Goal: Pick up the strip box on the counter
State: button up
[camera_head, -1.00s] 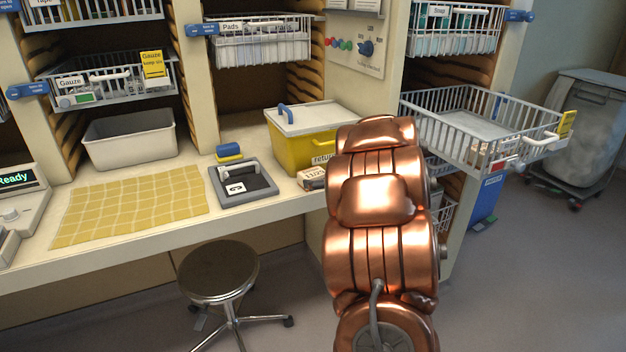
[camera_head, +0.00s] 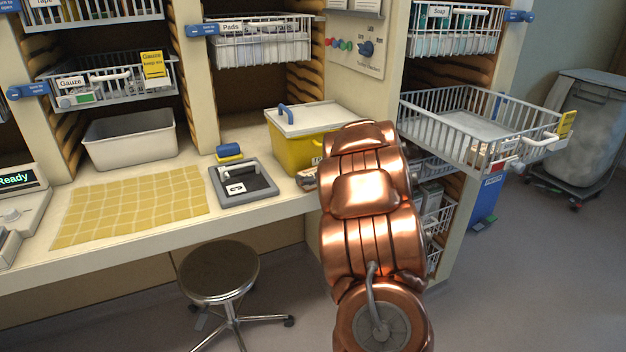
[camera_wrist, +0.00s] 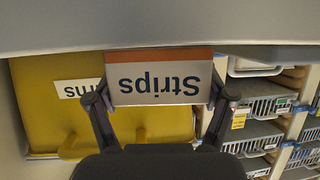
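The strip box (camera_wrist: 158,84) is white with an orange edge and reads "Strips", upside down in the wrist view. It sits between the two fingers of my gripper (camera_wrist: 160,92). The fingertips meet its left and right ends, so my gripper looks shut on it. The counter (camera_head: 262,206) runs across the head view. There, my copper arm hides my gripper and most of the spot beside the yellow bin; only a small bit of an item shows at the arm's left edge. I cannot tell whether the box touches the counter.
The yellow returns bin (camera_head: 293,150) with a white lid stands close behind, and shows in the wrist view (camera_wrist: 45,115). A grey tray-like device (camera_head: 243,184) and a yellow mat (camera_head: 130,205) lie to the left. A pulled-out wire basket (camera_head: 480,125) juts out right. A stool (camera_head: 218,270) stands in front.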

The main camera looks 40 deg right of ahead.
jog(key=c, duration=0.5)
jog(key=shift+r, duration=0.1)
jog(key=shift+c, duration=0.2)
